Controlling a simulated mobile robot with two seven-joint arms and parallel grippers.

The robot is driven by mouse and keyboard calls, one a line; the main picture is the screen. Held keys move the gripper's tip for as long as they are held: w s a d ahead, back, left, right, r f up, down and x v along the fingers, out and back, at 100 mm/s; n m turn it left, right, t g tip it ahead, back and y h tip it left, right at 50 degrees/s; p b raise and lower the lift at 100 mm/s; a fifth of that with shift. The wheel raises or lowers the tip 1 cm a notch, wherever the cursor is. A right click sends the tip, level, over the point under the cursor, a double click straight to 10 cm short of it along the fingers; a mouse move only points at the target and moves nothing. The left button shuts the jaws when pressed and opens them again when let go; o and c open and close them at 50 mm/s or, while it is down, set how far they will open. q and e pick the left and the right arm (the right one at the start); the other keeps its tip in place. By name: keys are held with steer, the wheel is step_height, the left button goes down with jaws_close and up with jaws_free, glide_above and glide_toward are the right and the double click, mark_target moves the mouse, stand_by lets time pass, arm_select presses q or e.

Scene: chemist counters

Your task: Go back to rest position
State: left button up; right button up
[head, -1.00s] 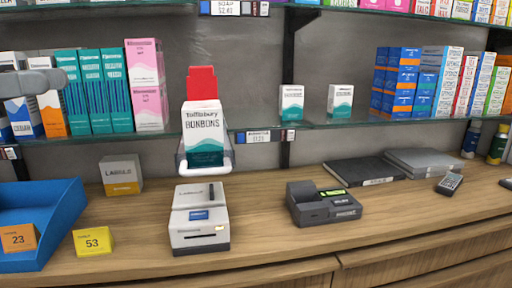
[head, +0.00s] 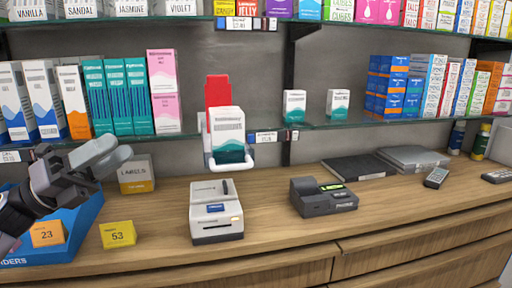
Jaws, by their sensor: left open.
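My left gripper (head: 108,157) is in the head view at the left, above the blue tray (head: 85,222) and in front of the lower shelf. Its jaws are open and hold nothing that I can see. My right gripper is not in view. A white and teal bonbons box (head: 227,130) stands upright in a white holder (head: 231,164) on the wall, with a red card (head: 217,91) behind it.
The wooden counter (head: 270,235) carries a label printer (head: 216,211), a dark card terminal (head: 322,196), a labels box (head: 136,174) and a yellow 53 tag (head: 118,234). A glass shelf (head: 345,121) with boxes runs above. The counter's front middle is clear.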

arm_select(q)
step_height(320, 180, down, 26)
steer(key=s+d+n+t+y+p, duration=0.15)
steer(key=n+t+y, duration=0.45)
steer(key=n, duration=0.8)
steer(key=s+n+t+y+p, duration=0.15)
steer(key=n+t+y, duration=0.25)
steer(key=n+y, duration=0.75)
steer(key=s+d+f+n+g+y+p, duration=0.2)
steer(key=s+f+n+g, duration=0.6)
steer(key=s+f, duration=1)
steer(key=n, duration=0.4)
steer(key=shift+d+f, duration=0.2)
steer(key=shift+d, duration=0.05)
